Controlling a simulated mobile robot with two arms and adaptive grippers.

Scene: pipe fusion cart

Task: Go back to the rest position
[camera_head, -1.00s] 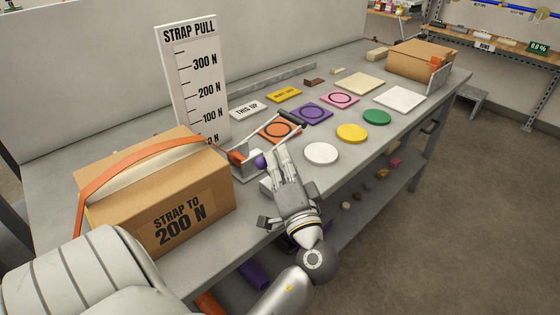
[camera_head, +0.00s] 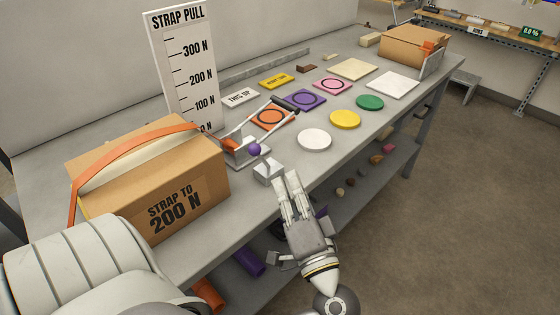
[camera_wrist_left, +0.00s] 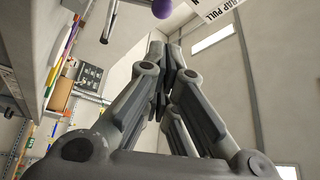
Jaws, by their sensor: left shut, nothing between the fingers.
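My left gripper (camera_head: 290,188) is shut and empty in the head view, near the front edge of the workbench, below and right of a small grey block with a purple ball knob (camera_head: 254,149). It is apart from the knob. In the left wrist view the left gripper's fingers (camera_wrist_left: 167,62) are closed together with nothing between them. The purple knob shows at the top of that view (camera_wrist_left: 163,8). My right gripper is not in view.
A cardboard box (camera_head: 160,190) with an orange strap stands left of my gripper on the workbench (camera_head: 205,262). A strap pull scale board (camera_head: 183,70) stands behind. Coloured discs and squares lie further right.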

